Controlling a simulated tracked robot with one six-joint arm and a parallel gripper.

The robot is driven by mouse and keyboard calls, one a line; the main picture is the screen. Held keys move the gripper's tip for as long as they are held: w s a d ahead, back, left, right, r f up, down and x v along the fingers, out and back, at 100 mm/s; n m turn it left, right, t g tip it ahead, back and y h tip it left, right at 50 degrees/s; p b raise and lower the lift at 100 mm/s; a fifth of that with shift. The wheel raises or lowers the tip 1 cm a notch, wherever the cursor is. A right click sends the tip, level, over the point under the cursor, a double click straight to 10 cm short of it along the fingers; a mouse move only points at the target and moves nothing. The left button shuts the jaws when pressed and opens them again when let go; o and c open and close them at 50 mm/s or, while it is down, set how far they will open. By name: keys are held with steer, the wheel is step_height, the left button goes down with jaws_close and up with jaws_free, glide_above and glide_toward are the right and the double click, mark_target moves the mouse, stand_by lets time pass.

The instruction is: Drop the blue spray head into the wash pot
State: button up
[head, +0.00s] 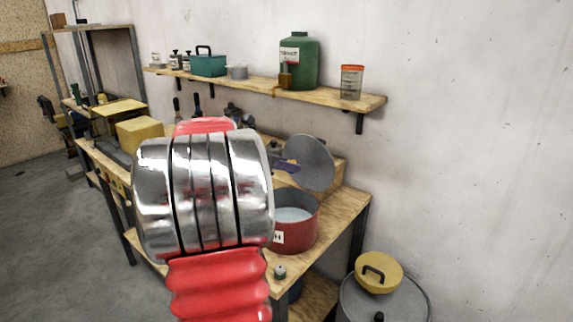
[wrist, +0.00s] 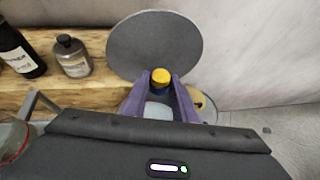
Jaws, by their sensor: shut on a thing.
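The wash pot (head: 318,232) is a red pot with pale liquid inside, on the bench in the head view. Its round grey lid (head: 312,162) stands tilted up behind it; the lid also fills the top middle of the wrist view (wrist: 155,45). My gripper (wrist: 160,82) has purple fingers and is shut on the blue spray head (wrist: 160,89), which shows a yellow top and a dark blue body. Pale liquid shows between the fingers below it.
A shelf (head: 330,97) above the bench holds a green jug (head: 299,62) and a jar (head: 351,82). A grey drum (head: 405,300) with a yellow piece on top stands right of the bench.

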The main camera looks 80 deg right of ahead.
steer(key=shift+f, duration=0.1)
stand_by(0.3)
step_height(320, 180, down, 6)
steer(key=shift+r, duration=0.1)
stand_by(0.5)
steer(key=o, duration=1.1)
steer(key=shift+o, duration=0.2)
steer(key=shift+w, duration=0.1)
steer(key=v, duration=1.3)
steer(key=shift+a, duration=0.35)
